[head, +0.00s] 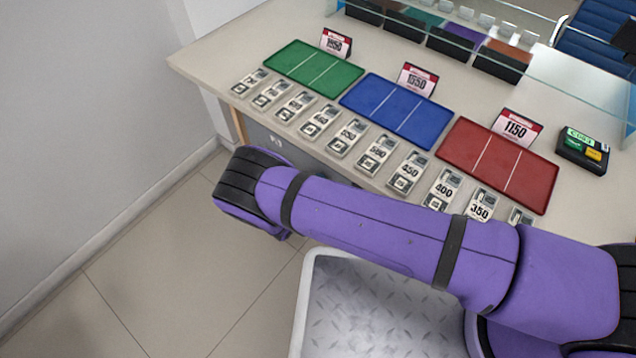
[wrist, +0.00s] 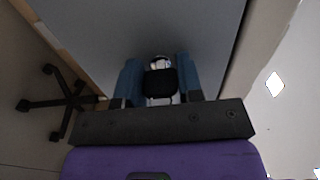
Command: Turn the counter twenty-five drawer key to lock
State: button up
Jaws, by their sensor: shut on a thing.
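In the wrist view, my gripper (wrist: 158,76) has its two blue fingers on either side of the key's black head (wrist: 160,84) and is shut on it. The round metal lock (wrist: 160,62) shows just beyond the key head, on the plain grey drawer front (wrist: 85,32). The key's shaft is hidden, and I cannot tell its turn angle. In the head view, part of the grey drawer front (head: 262,137) with a small marking shows under the counter edge. My purple arm hides the lock, the key and my gripper in that view.
The counter top (head: 215,62) carries green (head: 300,58), blue (head: 365,95) and red (head: 480,150) trays, number signs and a row of bundles along its near edge. A glass screen stands behind. In the wrist view, a dark chair base (wrist: 68,102) is at the left.

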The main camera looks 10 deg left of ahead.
jog(key=o, duration=0.9)
jog(key=shift+o, duration=0.2)
jog(key=shift+s, duration=0.1)
jog(key=v, duration=1)
jog(key=shift+s+a, duration=0.2)
